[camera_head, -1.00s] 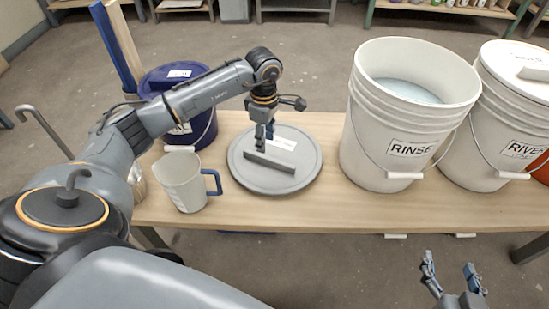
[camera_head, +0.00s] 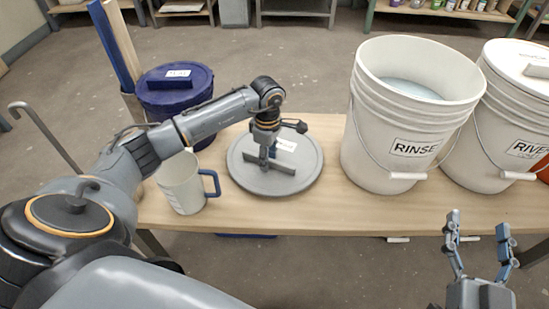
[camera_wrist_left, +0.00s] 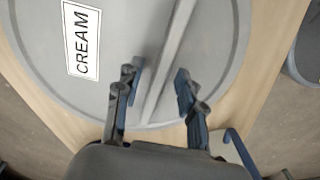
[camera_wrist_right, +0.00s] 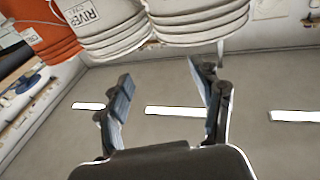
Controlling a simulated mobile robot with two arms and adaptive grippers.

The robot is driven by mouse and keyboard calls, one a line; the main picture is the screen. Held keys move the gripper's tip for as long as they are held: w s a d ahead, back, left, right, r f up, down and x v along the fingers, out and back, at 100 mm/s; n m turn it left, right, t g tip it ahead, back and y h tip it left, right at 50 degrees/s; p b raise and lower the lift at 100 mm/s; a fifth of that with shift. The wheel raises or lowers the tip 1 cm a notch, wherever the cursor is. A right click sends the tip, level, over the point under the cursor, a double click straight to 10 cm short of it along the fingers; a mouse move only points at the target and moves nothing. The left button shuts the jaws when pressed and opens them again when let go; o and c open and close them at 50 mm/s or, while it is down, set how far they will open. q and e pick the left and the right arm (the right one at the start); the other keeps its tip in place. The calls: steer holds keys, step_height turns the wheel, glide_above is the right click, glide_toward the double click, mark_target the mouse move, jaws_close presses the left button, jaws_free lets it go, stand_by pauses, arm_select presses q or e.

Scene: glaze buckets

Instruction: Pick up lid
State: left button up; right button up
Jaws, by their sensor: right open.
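The grey round lid (camera_head: 303,171) with a straight bar handle lies flat on the table; its label reads CREAM in the left wrist view (camera_wrist_left: 40,50). My left gripper (camera_head: 268,160) points down over the handle. In the left wrist view my left gripper (camera_wrist_left: 157,78) is open, with the handle bar (camera_wrist_left: 166,62) running between its fingers and a gap visible beside it. My right gripper (camera_head: 478,228) is open and empty in front of the table's front edge; its spread fingers also show in the right wrist view (camera_wrist_right: 165,78).
A white pitcher (camera_head: 183,185) with a blue handle stands left of the lid. A dark blue lidded bucket (camera_head: 178,105) is behind it. White buckets labelled RINSE (camera_head: 372,130) and RIVE... (camera_head: 490,140) stand right. The wooden table (camera_head: 320,210) is bare in front of the lid.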

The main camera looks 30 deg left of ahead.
arm_select(q)
steer(key=shift+f, duration=0.2)
stand_by(1.0)
jaws_close()
